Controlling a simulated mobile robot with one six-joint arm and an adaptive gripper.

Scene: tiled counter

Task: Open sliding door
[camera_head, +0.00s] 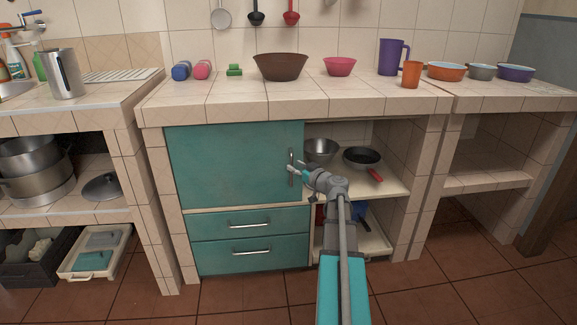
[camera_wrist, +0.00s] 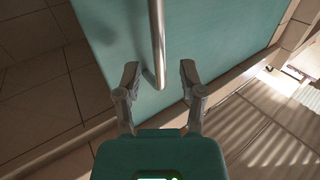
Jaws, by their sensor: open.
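The teal sliding door (camera_head: 230,165) covers the left part of the cabinet under the counter. Its vertical metal bar handle (camera_head: 291,165) is near the door's right edge. My gripper (camera_head: 292,169) is at the handle in the head view. In the wrist view my gripper (camera_wrist: 158,78) is open, with one finger on each side of the lower end of the handle (camera_wrist: 158,40). Neither finger clearly touches the bar. The door panel also fills the middle of the wrist view (camera_wrist: 215,35).
The right part of the cabinet is open, with a metal bowl (camera_head: 320,150) and a pan (camera_head: 362,158) on its shelf. Two teal drawers (camera_head: 250,238) lie below the door. Bowls and cups, including a brown bowl (camera_head: 281,67), stand on the tiled counter (camera_head: 220,99) above.

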